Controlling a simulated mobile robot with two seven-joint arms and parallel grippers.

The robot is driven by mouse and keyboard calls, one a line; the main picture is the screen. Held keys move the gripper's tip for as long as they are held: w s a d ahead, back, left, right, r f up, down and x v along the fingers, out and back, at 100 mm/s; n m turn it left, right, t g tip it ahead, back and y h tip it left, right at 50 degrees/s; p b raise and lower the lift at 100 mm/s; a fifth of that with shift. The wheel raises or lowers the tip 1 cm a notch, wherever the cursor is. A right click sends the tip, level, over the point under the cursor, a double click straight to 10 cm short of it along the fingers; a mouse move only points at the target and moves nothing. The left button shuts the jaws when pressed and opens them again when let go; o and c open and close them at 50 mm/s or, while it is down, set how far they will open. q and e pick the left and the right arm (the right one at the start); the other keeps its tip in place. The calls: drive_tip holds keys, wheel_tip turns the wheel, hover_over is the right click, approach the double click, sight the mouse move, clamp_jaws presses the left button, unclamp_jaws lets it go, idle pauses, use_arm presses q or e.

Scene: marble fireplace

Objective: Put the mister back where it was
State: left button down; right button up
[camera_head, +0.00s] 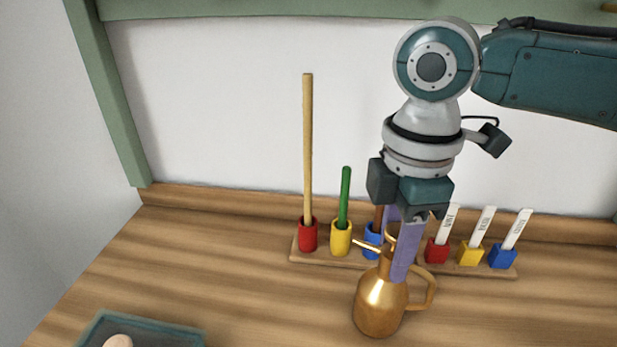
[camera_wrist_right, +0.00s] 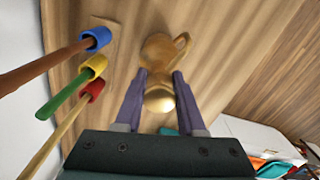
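The mister is a brass vessel (camera_head: 380,300) with a round body, a narrow neck, a thin spout and a handle on its right. It is upright over the wooden surface in front of the peg racks; I cannot tell whether its base touches the wood. My right gripper (camera_head: 398,268) points down from above, its purple fingers on both sides of the mister's neck and seemingly closed on it. The right wrist view shows the mister (camera_wrist_right: 158,48) between the two fingertips (camera_wrist_right: 160,74). My left gripper is not in view.
Behind the mister, a rack holds red (camera_head: 308,236), yellow (camera_head: 341,239) and blue (camera_head: 372,238) cups with upright rods. To the right, small cups hold white labelled sticks (camera_head: 481,228). A teal tray (camera_head: 175,333) is at lower left. The wood between tray and mister is clear.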

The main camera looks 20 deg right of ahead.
drive_tip(key=o, duration=0.4)
drive_tip(key=shift+r+p, duration=0.75)
drive_tip(key=shift+r, duration=3.2)
